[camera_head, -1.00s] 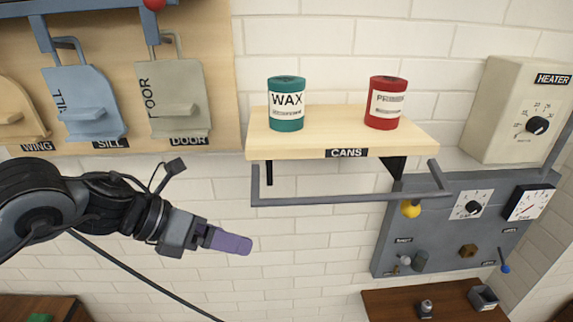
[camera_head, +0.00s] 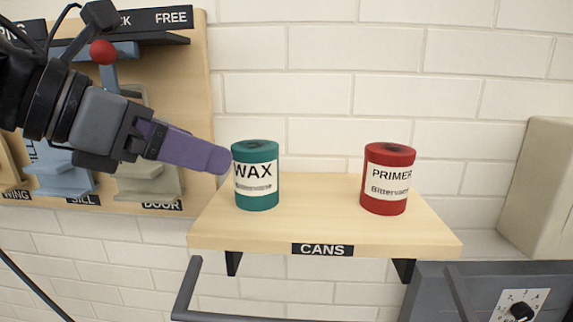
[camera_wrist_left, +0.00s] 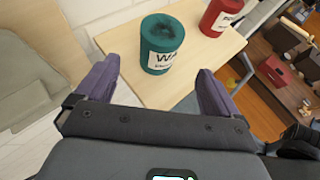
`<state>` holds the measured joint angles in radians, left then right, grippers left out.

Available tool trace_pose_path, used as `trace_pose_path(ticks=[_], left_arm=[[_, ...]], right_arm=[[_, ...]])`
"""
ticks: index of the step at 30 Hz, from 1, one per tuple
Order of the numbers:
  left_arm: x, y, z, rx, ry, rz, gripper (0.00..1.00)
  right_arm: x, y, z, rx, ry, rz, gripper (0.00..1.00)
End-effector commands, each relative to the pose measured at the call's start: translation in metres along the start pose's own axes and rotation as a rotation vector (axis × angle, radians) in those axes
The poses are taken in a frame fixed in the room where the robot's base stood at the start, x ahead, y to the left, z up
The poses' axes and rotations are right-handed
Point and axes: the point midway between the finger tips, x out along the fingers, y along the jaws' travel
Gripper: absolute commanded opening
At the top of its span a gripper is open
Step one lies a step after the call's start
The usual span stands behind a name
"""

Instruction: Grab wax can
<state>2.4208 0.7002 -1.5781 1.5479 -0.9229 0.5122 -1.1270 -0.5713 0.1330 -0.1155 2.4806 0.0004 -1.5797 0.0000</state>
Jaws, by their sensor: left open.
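The teal wax can (camera_head: 256,192) stands upright on the left part of the wooden shelf labelled CANS (camera_head: 320,228). My left gripper (camera_head: 222,160) comes in from the left, its purple finger beside the can's upper left side. In the left wrist view the left gripper (camera_wrist_left: 155,90) is open, with its two purple fingers spread wide. The wax can (camera_wrist_left: 160,45) also shows there, ahead of the fingers and roughly between their lines. Nothing is held. My right gripper is not in view.
A red primer can (camera_head: 388,180) stands on the same shelf to the right. A grey rail (camera_head: 187,290) runs below the shelf's front. A board with hanging panels (camera_head: 150,180) is at the left, and a heater box (camera_head: 550,190) at the right.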

Motion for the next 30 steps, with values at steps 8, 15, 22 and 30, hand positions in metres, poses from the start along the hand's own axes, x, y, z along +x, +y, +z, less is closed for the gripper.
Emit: trace_pose_path(ticks=[8, 15, 22, 30], left_arm=[[0.035, 0.0, 0.0, 0.0, 0.004, -0.001, 0.96], [0.053, 0.0, 0.0, -0.001, 0.002, 0.0, 0.96], [0.073, 0.0, 0.002, 0.001, 0.005, -0.002, 0.96], [0.102, 0.001, 0.0, 0.0, 0.003, -0.001, 0.96]], right_arm=[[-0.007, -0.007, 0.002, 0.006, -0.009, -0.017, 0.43], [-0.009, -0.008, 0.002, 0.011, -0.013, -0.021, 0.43], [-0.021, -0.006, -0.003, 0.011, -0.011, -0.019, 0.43], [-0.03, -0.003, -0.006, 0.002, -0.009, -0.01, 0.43]])
